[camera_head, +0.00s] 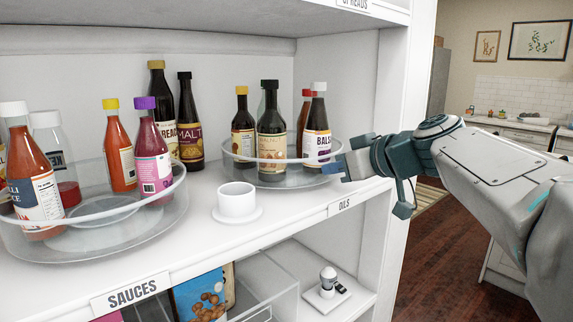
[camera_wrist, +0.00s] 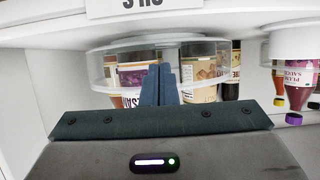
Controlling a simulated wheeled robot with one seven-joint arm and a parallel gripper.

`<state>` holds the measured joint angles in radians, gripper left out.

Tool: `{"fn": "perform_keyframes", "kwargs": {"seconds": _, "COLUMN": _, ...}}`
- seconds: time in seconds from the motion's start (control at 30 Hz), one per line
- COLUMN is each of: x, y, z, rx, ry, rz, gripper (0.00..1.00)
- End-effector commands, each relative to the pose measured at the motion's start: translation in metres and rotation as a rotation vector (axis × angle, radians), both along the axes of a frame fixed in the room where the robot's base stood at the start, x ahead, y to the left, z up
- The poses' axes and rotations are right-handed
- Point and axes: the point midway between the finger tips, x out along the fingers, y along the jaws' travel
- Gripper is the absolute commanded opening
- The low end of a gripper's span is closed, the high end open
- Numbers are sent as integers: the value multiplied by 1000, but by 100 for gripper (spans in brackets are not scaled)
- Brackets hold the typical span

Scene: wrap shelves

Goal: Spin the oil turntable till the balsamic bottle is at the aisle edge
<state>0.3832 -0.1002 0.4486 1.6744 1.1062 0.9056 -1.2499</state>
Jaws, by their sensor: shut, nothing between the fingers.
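The oil turntable (camera_head: 243,165) is a clear round tray with a raised rim, on the shelf behind the OILS label (camera_head: 340,206). The balsamic bottle (camera_head: 317,140), dark with a white cap and "BALS" label, stands at its right side. My gripper (camera_head: 343,166) is shut and empty at the turntable's right front rim.
A white cup-shaped holder (camera_head: 237,203) stands left of the turntable. The sauces turntable (camera_head: 110,235) with several bottles is further left. The white shelf side panel (camera_head: 407,120) rises close behind my gripper. The aisle floor (camera_head: 445,240) is open at right.

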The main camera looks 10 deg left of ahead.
Motion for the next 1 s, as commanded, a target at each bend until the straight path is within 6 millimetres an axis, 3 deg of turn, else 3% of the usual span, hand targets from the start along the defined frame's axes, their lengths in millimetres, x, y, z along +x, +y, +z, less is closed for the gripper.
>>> {"fn": "perform_keyframes", "kwargs": {"seconds": 0.23, "x": -9, "y": 12, "z": -1, "rx": 0, "ry": -2, "rz": 2, "gripper": 0}}
{"fn": "perform_keyframes", "kwargs": {"seconds": 0.57, "x": -11, "y": 14, "z": 0, "rx": 0, "ry": -1, "rz": 1, "gripper": 0}}
{"fn": "perform_keyframes", "kwargs": {"seconds": 1.0, "x": -32, "y": -5, "z": -3, "rx": -1, "ry": -3, "rz": 1, "gripper": 0}}
